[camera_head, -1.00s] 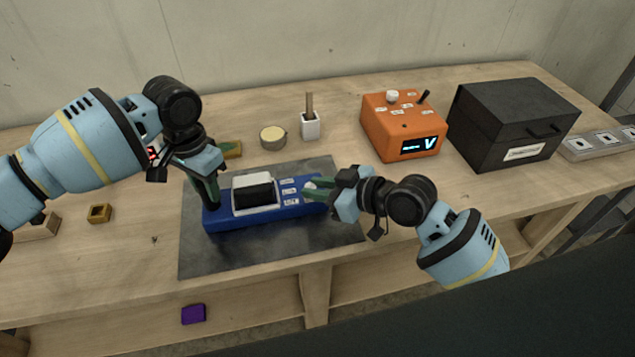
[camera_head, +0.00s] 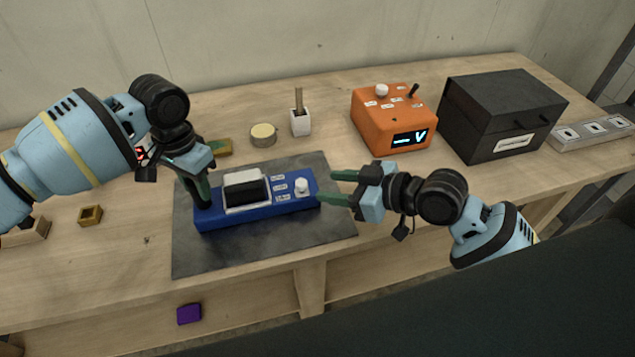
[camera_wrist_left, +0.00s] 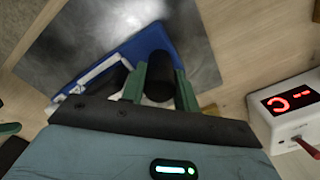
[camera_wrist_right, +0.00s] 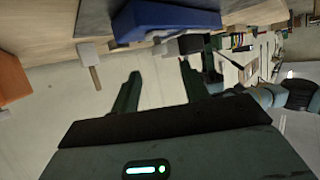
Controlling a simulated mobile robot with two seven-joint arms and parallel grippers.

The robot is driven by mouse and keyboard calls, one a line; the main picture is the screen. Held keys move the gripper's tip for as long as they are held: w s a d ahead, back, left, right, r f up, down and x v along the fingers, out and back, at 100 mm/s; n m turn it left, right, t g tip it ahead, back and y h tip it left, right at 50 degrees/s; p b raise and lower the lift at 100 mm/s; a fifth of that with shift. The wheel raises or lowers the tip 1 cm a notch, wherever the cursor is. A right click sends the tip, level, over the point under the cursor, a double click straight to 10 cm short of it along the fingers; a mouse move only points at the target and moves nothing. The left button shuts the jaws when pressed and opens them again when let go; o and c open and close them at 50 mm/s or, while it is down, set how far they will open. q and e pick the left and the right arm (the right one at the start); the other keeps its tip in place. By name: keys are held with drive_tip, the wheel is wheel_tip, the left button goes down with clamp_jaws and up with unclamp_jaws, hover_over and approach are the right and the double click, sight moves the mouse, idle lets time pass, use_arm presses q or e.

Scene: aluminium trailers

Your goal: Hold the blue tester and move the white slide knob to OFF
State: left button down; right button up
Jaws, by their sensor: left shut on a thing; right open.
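The blue tester (camera_head: 258,213) lies on the dark mat, with a white-framed dark screen (camera_head: 246,191) and a column of small labels (camera_head: 281,187). The white slide knob (camera_head: 301,186) stands near its right end, beside the labels; their text is too small to read. My left gripper (camera_head: 203,196) is shut on a black upright post at the tester's left end; the left wrist view shows this post (camera_wrist_left: 160,82) between the fingers. My right gripper (camera_head: 331,187) is open and empty, just right of the tester and apart from the knob. The tester also shows in the right wrist view (camera_wrist_right: 165,18).
The dark mat (camera_head: 300,244) has bare room in front. A small brass-coloured tray (camera_head: 91,215) lies at left.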

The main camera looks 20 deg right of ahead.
drive_tip(key=v, duration=0.5)
drive_tip(key=shift+s+d+r, duration=0.15)
drive_tip(key=shift+s+d, duration=0.05)
drive_tip(key=shift+d, duration=0.05)
use_arm(q)
drive_tip(key=c, duration=1)
unclamp_jaws()
drive_tip(key=shift+o, duration=0.2)
wheel_tip(320, 180, up, 12)
